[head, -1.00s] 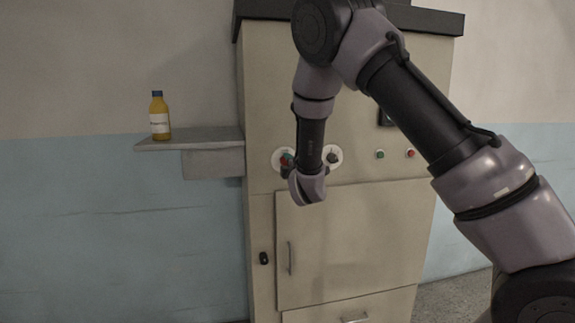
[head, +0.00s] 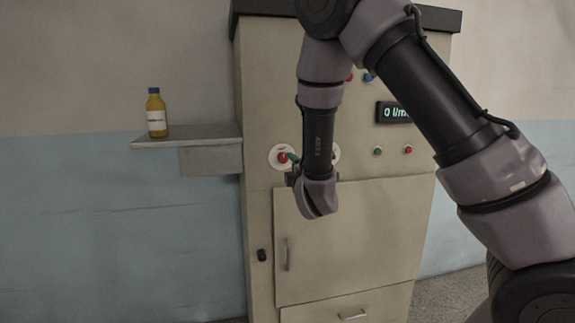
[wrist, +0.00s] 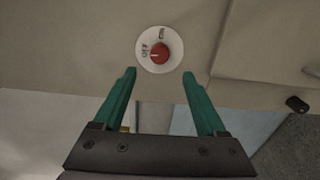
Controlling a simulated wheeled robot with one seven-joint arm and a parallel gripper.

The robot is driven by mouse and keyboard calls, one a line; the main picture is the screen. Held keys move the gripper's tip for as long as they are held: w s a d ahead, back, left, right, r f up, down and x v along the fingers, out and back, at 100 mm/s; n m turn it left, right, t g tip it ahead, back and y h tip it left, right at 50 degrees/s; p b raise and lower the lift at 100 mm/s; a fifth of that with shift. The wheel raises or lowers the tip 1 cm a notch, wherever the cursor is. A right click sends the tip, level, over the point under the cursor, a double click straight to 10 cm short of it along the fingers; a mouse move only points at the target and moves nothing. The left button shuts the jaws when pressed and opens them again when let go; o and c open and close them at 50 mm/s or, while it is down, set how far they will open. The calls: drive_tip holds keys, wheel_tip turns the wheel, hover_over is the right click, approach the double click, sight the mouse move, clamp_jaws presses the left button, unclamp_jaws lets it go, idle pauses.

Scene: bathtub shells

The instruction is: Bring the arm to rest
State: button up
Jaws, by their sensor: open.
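In the wrist view my gripper (wrist: 158,78) is open, its two green fingers apart with nothing between them. A red rotary knob (wrist: 159,52) on a white round plate marked OFF and ON lies beyond the fingertips, apart from them. In the head view the red knob (head: 282,158) shows on the cabinet front. My arm hangs down in front of the cabinet (head: 350,240), and only a bit of a green finger shows beside the knob; the rest of the gripper is hidden behind my wrist.
A display (head: 394,112) reads "0 l/m", partly cut by my arm. A second white plate (head: 336,153) is mostly behind my arm. Green (head: 377,151) and red (head: 408,149) buttons sit to the right. A yellow bottle (head: 156,115) stands on a wall shelf (head: 190,136) at left.

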drive_tip(key=shift+v, duration=1.05)
